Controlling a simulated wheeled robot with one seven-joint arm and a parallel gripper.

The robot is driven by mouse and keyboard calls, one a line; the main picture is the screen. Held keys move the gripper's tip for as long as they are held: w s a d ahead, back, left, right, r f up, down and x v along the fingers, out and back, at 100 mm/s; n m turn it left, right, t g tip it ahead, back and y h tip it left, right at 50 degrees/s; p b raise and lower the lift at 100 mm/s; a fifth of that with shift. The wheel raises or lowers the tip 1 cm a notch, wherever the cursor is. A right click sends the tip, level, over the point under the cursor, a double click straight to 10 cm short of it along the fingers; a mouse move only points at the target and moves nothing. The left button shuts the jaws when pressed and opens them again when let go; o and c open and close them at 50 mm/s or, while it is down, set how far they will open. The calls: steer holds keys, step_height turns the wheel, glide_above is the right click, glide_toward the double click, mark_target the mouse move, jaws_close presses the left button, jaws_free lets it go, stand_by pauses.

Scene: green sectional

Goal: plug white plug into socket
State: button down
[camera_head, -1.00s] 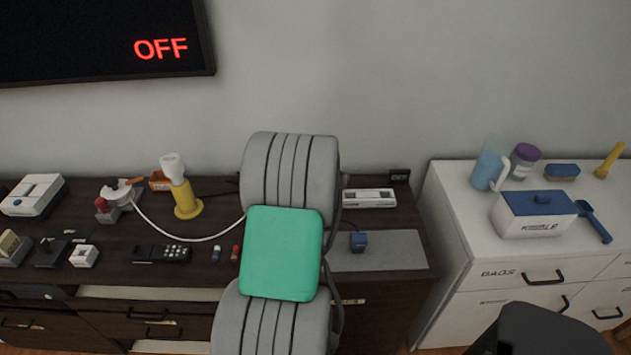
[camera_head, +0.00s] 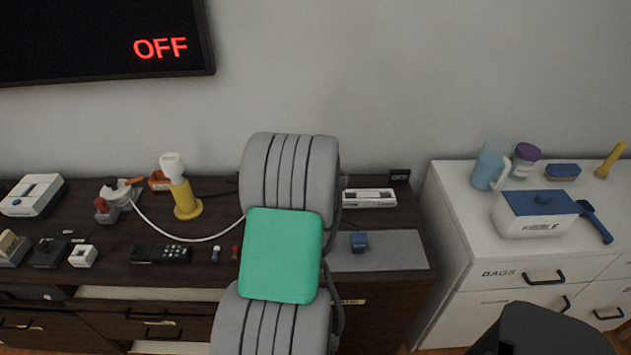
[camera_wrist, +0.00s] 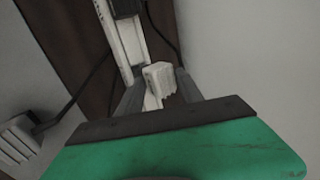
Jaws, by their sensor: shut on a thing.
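The white plug (camera_wrist: 158,75) is between the two fingers of my gripper (camera_wrist: 156,88) in the wrist view. The fingers are shut on it. A white socket strip (camera_head: 369,197) lies near the back of the dark cabinet top, just right of my arm in the head view. It also shows in the wrist view (camera_wrist: 133,45), just beyond the plug. I cannot tell whether the plug touches the strip. My arm hides my gripper and the plug in the head view.
A blue block (camera_head: 359,241) sits on a grey mat (camera_head: 400,251) in front of the strip. A black box (camera_head: 399,177) stands behind it. A white cord (camera_head: 180,238) runs behind my arm. A yellow lamp (camera_head: 187,200) stands left, and a white cabinet (camera_head: 455,225) right.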

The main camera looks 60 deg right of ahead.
steer(key=shift+f+b, duration=1.25)
steer(key=shift+f, duration=0.3)
steer(key=c, duration=0.9)
jaws_free()
steer(key=shift+o, duration=1.1)
steer(key=shift+f, duration=0.1)
steer(key=shift+a, duration=0.1)
steer(key=shift+s+a+f, duration=0.15)
steer(key=shift+f, duration=0.05)
steer(key=d+v, duration=0.1)
steer(key=v, duration=0.7)
steer(key=shift+r, duration=0.4)
steer(key=shift+a, duration=0.1)
